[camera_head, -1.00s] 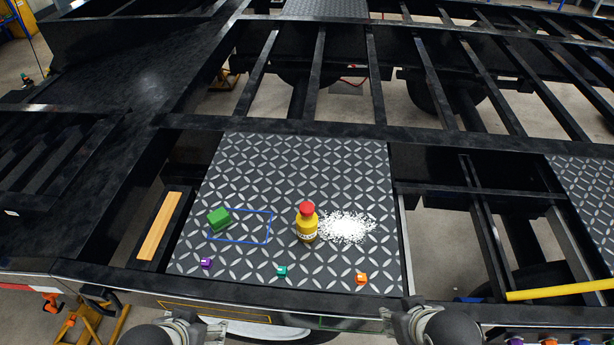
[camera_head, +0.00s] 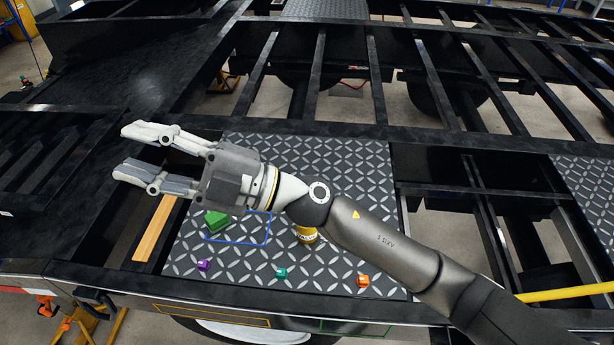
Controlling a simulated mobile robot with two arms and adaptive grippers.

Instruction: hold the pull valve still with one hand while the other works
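My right arm reaches across from the lower right. Its gripper (camera_head: 125,152) is open and empty at the left, above the black frame beside the tread plate. I cannot tell which thing is the pull valve. Small purple (camera_head: 204,265), teal (camera_head: 281,273) and orange (camera_head: 362,281) pieces sit along the plate's front edge, apart from the gripper. A yellow bottle (camera_head: 306,236) is mostly hidden behind my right arm. My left gripper is not in view.
The tread plate (camera_head: 350,160) carries a green block (camera_head: 215,222) at a blue outline (camera_head: 240,242). A wooden strip (camera_head: 155,230) lies left of it. A yellow bar (camera_head: 570,293) is at the right. Open gaps lie between the frame beams.

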